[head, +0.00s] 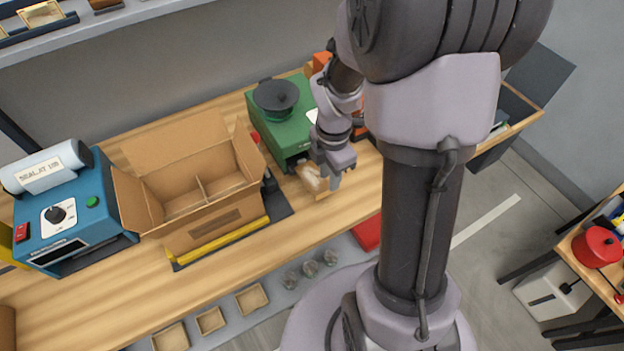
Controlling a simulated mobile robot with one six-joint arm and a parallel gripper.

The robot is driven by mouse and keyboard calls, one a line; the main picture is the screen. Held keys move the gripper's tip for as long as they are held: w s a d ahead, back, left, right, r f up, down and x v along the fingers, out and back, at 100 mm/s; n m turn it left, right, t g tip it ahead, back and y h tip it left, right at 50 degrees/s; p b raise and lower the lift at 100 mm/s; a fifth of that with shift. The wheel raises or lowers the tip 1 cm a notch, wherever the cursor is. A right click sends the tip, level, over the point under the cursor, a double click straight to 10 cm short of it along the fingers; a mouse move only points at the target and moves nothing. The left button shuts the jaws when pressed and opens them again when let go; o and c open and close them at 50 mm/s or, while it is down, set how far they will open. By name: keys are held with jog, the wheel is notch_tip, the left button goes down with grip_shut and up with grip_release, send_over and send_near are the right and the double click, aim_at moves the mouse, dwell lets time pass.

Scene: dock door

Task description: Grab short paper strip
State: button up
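A green machine (283,128) with a black round knob on top stands on the wooden workbench. A small pale tan piece (311,179), perhaps the paper strip, shows at the machine's front end, just left of my gripper. It is too small to make out clearly. My gripper (332,180) points down over the bench beside this piece. I cannot tell whether its fingers touch the piece or how far apart they are. My arm hides part of the bench behind it.
An open cardboard box (190,190) with a divider stands left of the green machine, behind a yellow bar (222,241). A blue machine (66,215) with a white roll is farther left. Small trays (252,299) line a lower shelf. Bare bench (110,290) lies in front.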

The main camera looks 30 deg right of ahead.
aim_at(323, 193)
jog(key=f+b, duration=0.1)
jog(key=f, duration=0.3)
jog(key=a+f+b, duration=0.1)
jog(key=f, duration=0.1)
jog(key=shift+w+f+b, duration=0.3)
jog(key=shift+b, duration=0.05)
jog(key=shift+r, duration=0.15)
jog(key=shift+c, duration=0.7)
grip_shut()
